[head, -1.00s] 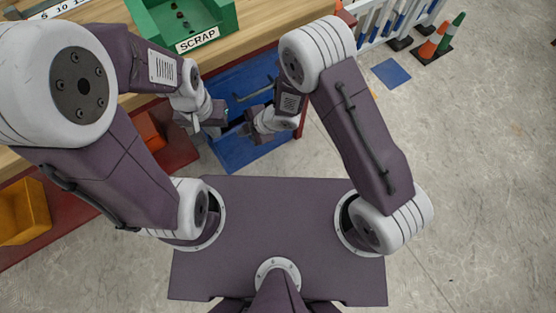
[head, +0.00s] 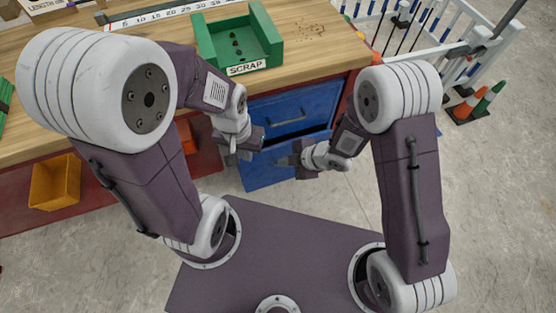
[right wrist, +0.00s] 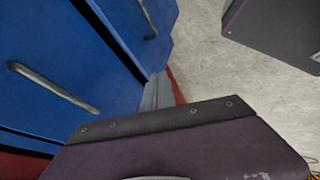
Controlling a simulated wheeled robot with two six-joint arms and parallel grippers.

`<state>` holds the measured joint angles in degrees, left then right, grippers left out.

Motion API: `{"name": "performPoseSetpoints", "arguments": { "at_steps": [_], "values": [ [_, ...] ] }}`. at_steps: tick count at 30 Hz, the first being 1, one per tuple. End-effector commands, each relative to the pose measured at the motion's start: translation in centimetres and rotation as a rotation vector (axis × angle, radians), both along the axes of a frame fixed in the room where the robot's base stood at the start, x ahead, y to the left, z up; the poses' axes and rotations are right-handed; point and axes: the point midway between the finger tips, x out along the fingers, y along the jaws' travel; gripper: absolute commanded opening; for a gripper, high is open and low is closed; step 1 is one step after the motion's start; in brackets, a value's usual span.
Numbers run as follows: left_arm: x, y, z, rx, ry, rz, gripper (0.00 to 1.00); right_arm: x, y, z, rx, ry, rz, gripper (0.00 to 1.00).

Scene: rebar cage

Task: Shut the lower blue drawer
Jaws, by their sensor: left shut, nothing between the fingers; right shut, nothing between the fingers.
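The blue drawer unit sits under the bench in the head view. Its upper drawer (head: 284,112) has a grey handle. The lower blue drawer (head: 262,177) shows below, standing out a little, with a dark gap above it; my grippers and arms partly cover it. My left gripper (head: 232,156) is shut at the unit's left side. My right gripper (head: 284,161) is shut and empty in front of the lower drawer; touching or apart, I cannot tell. In the right wrist view, two blue fronts with handles (right wrist: 50,88) and a grey rail (right wrist: 152,95) show.
The wooden bench (head: 330,50) runs above the drawers, holding a green SCRAP tray (head: 212,48). A yellow bin (head: 54,182) stands on the red lower shelf at left. A white fence (head: 440,50) and cones (head: 488,98) stand at the right back. Grey floor is clear at right.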

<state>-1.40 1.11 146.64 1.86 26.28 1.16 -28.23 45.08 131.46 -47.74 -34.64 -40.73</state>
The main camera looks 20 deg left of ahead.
Motion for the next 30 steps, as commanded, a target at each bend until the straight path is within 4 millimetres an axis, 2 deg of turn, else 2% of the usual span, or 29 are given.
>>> {"name": "performPoseSetpoints", "arguments": {
  "at_steps": [3,8,9,11,14,15,17,18,20,21,24,27,30],
  "values": [
    [0.0,0.0,0.6,0.0,0.0,0.0,0.0,-0.2,-0.7,1.1,0.0,0.0,0.0,0.0],
    [0.0,0.0,0.5,0.0,0.001,0.0,0.0,-0.2,-1.0,1.1,0.0,0.0,-0.002,0.0],
    [0.0,0.0,0.5,0.0,0.001,0.0,0.0,0.3,-1.3,1.3,0.002,-0.004,-0.016,0.0],
    [0.0,0.0,0.5,0.0,0.001,0.0,0.0,2.4,-2.1,3.1,0.022,-0.047,-0.059,0.0],
    [0.0,0.0,0.5,0.0,0.001,0.0,0.0,7.3,-5.2,8.4,0.063,-0.159,-0.201,0.0],
    [0.0,0.0,0.5,0.0,0.001,0.0,0.0,9.0,-7.5,10.4,0.057,-0.189,-0.299,0.0],
    [0.0,0.0,0.5,0.0,0.001,0.0,0.0,10.6,-11.5,12.5,0.037,-0.192,-0.476,0.0],
    [0.0,0.0,0.5,0.0,0.001,0.0,0.0,11.1,-14.1,13.5,0.025,-0.176,-0.598,0.0],
    [0.0,0.0,0.5,0.0,0.001,0.0,0.0,10.9,-17.7,14.5,0.013,-0.132,-0.782,0.0],
    [0.0,0.0,0.5,0.0,0.0,0.0,0.0,10.4,-19.9,14.9,0.009,-0.091,-0.906,0.0],
    [0.0,0.0,0.5,0.0,0.001,0.0,0.0,8.0,-24.1,15.3,0.012,0.037,-1.194,0.0],
    [0.0,0.0,0.5,0.0,0.001,0.0,0.0,4.8,-26.2,14.8,0.019,0.183,-1.427,0.0],
    [0.0,0.0,0.5,0.0,0.001,0.0,0.0,1.7,-26.8,14.0,0.015,0.331,-1.601,0.0]
  ]
}}
